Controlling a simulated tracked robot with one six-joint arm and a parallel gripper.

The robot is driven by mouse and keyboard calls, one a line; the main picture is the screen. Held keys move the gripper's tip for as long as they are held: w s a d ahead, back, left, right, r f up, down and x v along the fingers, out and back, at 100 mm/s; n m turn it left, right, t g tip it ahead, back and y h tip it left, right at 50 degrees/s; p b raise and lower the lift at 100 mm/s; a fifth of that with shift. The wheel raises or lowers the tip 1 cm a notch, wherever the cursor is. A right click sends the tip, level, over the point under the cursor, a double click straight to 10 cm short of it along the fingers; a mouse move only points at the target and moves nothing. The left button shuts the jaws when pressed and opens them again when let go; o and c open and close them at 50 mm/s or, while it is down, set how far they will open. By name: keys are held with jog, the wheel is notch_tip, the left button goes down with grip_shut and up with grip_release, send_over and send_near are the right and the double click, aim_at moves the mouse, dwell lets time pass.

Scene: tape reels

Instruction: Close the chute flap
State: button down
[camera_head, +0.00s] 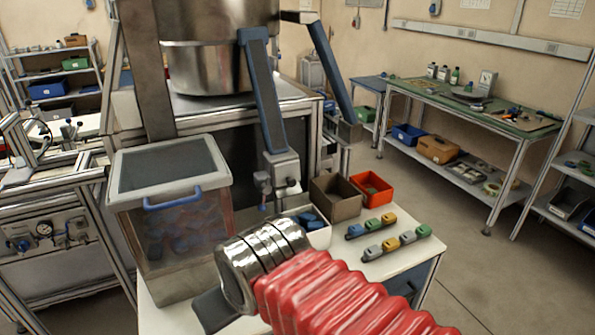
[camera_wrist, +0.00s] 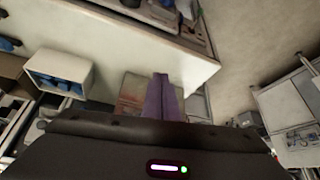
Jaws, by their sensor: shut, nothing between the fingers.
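A clear-fronted box (camera_head: 178,230) with blue pieces inside stands at the left of the white bench in the head view. On its top is a dark panel in a grey frame (camera_head: 120,192), with a blue handle (camera_head: 172,200) at the front edge. I cannot tell for sure which part is the chute flap. My gripper (camera_wrist: 161,76) shows purple fingers pressed together and empty in the wrist view. Behind the fingers is a reddish-grey surface (camera_wrist: 132,92); contact cannot be told. In the head view my red-sleeved arm hides part of the bench, and the fingertips are not clear.
A white bin of blue pieces (camera_wrist: 60,72), a brown box (camera_head: 336,198) and an orange-red bin (camera_head: 371,189) stand right of the box. Small coloured blocks (camera_head: 388,236) lie in rows on the bench (camera_head: 400,262). A metal drum (camera_head: 215,55) stands behind.

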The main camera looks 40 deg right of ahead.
jog(key=shift+a, duration=0.15)
jog(key=shift+r, duration=0.1)
jog(key=w+d+r+m+t, duration=0.1)
jog(key=w+d+r+m, duration=0.35)
jog(key=d, duration=0.25)
jog(key=w+d+r+m, duration=0.3)
jog(key=w+d+m, duration=0.25)
jog(key=d, duration=0.25)
jog(key=d+r+m+t+h, duration=0.1)
jog(key=d+r+m, duration=0.2)
jog(key=d+m, duration=0.2)
jog(key=s+d+r+m+t+h, duration=0.1)
jog(key=d+r+m, duration=0.2)
jog(key=d+m, duration=0.3)
jog(key=d, duration=0.3)
jog(key=shift+s, duration=0.15)
jog(key=shift+a, duration=0.1)
